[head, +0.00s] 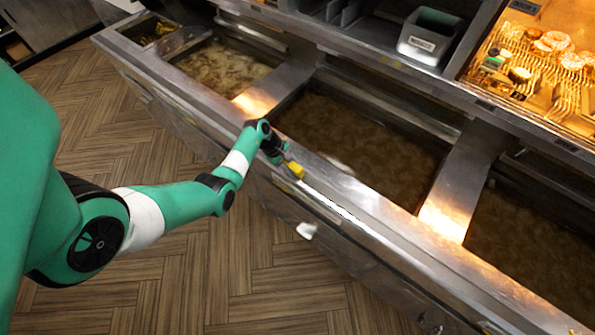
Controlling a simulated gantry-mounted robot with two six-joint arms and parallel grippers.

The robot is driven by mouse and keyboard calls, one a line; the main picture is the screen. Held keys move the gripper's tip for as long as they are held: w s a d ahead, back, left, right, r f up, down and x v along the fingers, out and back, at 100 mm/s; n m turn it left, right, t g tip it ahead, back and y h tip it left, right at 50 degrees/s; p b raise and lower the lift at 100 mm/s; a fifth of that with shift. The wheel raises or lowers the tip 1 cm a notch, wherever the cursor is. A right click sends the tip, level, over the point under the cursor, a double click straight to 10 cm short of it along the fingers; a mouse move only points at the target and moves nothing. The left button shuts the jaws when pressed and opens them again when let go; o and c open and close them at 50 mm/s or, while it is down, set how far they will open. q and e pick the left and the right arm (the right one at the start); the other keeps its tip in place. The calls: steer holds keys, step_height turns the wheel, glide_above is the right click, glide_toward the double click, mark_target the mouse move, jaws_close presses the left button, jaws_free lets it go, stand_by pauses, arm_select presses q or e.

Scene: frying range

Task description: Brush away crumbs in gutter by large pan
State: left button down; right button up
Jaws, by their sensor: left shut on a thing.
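My left gripper (278,152) reaches over the front metal ledge (380,233) of the frying range. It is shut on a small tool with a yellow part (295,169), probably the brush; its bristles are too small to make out. The yellow part is just above or touching the ledge; I cannot tell which. The large pan (345,140), a wide vat of brown liquid, lies right behind the ledge. Single crumbs in the gutter cannot be made out; a bright line runs along the ledge right of the tool. My right gripper is not in view.
Another vat (222,68) lies to the left and one (535,240) to the right, split by metal dividers (455,195). A metal container (430,36) stands on the back shelf, beside a lit rack of food (540,70). A white object (306,230) shows at the front panel. The wooden floor is clear.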

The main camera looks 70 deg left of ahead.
arm_select(q)
steer(key=shift+s+a+f, duration=0.1)
steer(key=shift+s+a, duration=0.4)
steer(key=shift+a, duration=0.2)
steer(key=shift+d, duration=0.15)
